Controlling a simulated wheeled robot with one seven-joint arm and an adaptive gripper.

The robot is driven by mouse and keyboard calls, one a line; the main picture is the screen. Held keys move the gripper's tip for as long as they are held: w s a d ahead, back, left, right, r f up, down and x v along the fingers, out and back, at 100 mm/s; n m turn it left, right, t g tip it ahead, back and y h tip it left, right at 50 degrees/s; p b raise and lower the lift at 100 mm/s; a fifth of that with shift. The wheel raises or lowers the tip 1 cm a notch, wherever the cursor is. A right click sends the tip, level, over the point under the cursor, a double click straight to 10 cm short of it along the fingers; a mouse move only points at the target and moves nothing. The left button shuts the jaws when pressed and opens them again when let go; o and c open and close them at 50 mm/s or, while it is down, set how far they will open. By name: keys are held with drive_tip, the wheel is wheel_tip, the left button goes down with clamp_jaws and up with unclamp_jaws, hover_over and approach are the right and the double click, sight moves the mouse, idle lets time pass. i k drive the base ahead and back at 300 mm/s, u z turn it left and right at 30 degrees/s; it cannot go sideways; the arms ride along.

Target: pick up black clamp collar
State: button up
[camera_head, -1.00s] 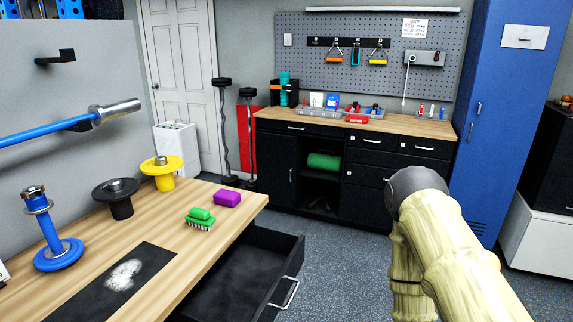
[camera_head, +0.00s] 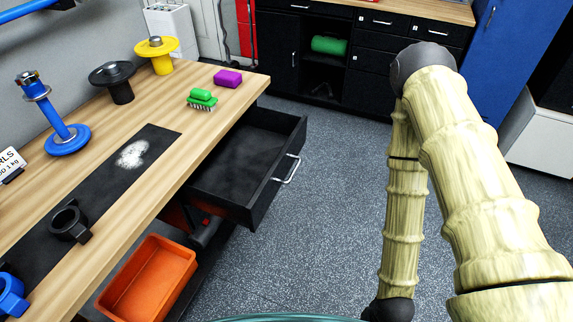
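The black clamp collar (camera_head: 70,222) is a small dark ring with a lever. It lies on the black mat (camera_head: 92,190) on the wooden bench at the lower left. Part of a blue collar (camera_head: 11,296) shows at the left edge, nearer to me. My arm is in view at the right, bent, well away from the collar. My gripper is not in view.
The bench (camera_head: 160,182) also bears a green brush (camera_head: 202,99), a purple block (camera_head: 228,78) and several weight holders. A black drawer (camera_head: 245,170) stands open below. An orange bin (camera_head: 150,282) is at the lower left. The floor in the middle is clear.

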sight(78, 230)
drive_tip(key=u, duration=2.15)
drive_tip(key=k, duration=0.65)
drive_tip(key=u, duration=0.05)
